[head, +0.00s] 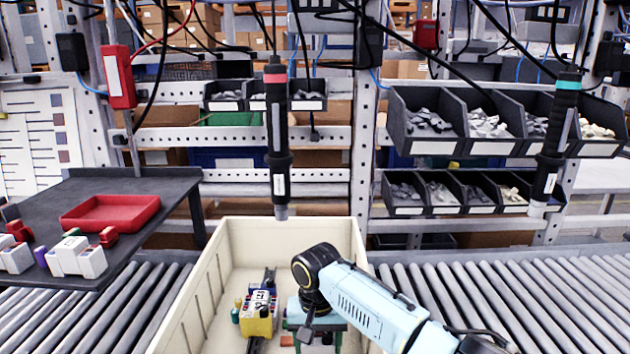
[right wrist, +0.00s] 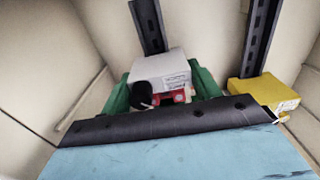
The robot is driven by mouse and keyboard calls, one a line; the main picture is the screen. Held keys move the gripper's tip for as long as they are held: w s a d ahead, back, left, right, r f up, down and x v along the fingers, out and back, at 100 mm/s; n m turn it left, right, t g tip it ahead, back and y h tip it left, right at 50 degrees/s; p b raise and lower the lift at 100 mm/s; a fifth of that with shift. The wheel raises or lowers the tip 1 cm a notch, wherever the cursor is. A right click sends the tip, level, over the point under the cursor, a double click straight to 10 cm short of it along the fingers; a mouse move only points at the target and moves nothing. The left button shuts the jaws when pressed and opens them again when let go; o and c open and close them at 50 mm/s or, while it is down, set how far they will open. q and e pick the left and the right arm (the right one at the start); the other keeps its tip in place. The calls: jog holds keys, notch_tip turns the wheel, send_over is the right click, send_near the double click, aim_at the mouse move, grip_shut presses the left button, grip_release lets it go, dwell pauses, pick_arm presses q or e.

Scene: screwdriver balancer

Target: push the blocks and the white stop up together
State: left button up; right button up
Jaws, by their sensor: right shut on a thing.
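My right gripper (head: 312,328) reaches down into the cream bin, its green fingers low inside. In the right wrist view its fingers (right wrist: 165,95) are closed around a white block (right wrist: 160,68) with a red part (right wrist: 172,97) below it and a black round part at its left. The white block sits at the lower end of a dark slotted rail (right wrist: 150,25). A yellow block (head: 258,322) with a white labelled top and small coloured parts sits on another dark rail (head: 254,346), left of the gripper; it also shows in the right wrist view (right wrist: 250,92). My left gripper is out of view.
The bin's walls (head: 205,300) rise around the rails. Roller conveyors (head: 500,290) run on both sides. Two hanging screwdrivers (head: 278,140) (head: 553,150) stand above the bin and at right. A dark table (head: 130,190) at left holds a red tray (head: 110,213) and several blocks (head: 75,258).

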jog(key=shift+w+a+r+b, duration=0.2)
jog(key=shift+w+a+b, duration=0.2)
jog(key=shift+w+a, duration=0.3)
dwell(1.9)
jog(key=shift+w+p, duration=0.3)
dwell(1.5)
jog(key=o, duration=1)
jog(key=shift+o, duration=0.3)
jog(key=shift+d+f, duration=0.1)
jog(key=shift+d, duration=0.15)
jog(key=shift+p, duration=0.3)
jog(key=shift+r+p, duration=0.95)
jog(key=shift+p, duration=0.2)
